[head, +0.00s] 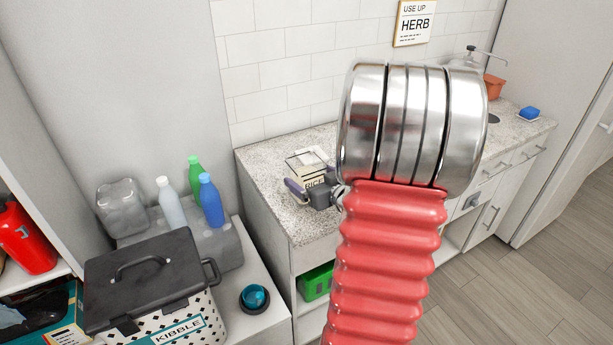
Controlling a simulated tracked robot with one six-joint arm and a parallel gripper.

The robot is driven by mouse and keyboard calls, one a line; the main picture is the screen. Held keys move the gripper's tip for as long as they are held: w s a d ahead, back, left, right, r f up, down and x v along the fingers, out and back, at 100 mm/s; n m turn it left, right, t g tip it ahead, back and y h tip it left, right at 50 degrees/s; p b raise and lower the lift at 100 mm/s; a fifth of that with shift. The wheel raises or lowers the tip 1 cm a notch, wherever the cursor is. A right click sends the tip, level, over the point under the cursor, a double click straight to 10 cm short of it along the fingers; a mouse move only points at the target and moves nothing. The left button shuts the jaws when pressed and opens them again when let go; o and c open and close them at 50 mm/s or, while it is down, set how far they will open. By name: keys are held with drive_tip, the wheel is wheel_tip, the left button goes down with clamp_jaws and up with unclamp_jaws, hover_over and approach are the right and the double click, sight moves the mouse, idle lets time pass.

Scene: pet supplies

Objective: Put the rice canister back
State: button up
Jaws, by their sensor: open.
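The rice canister (307,172), a clear box-shaped container with a cream label reading RICE, stands on the speckled countertop (262,165) near its left end. My gripper (313,181) is right at the canister's near side, with its purple-grey fingers apart. One finger shows at the canister's left; the other is small and partly lost against the canister. The gripper body covers the lower part of the label. I cannot tell whether the fingers touch the canister.
My red ribbed arm with metal rings hides the middle of the counter. At left stand a kibble bin (150,285), a blue bottle (210,201), a green bottle (195,176) and a white bottle (170,204). A green crate (316,283) sits under the counter. Floor is clear at right.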

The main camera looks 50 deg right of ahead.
drive_tip(key=v, duration=0.9)
idle(0.7)
drive_tip(key=w+a+r+g+h, duration=0.2)
drive_tip(key=w+a+r+g, duration=0.25)
drive_tip(key=a+r, duration=0.4)
drive_tip(key=s+a+f+n+g+y, duration=0.1)
drive_tip(key=s+a, duration=0.4)
drive_tip(key=a, duration=0.8)
drive_tip(key=s+a+n+g+y, duration=0.2)
drive_tip(key=s+a+y, duration=0.3)
drive_tip(key=a, duration=0.9)
drive_tip(key=shift+s+a+f+n+g+y, duration=0.3)
drive_tip(key=shift+a+f+g, duration=0.05)
drive_tip(key=shift+f, duration=0.05)
drive_tip(key=shift+d, duration=0.1)
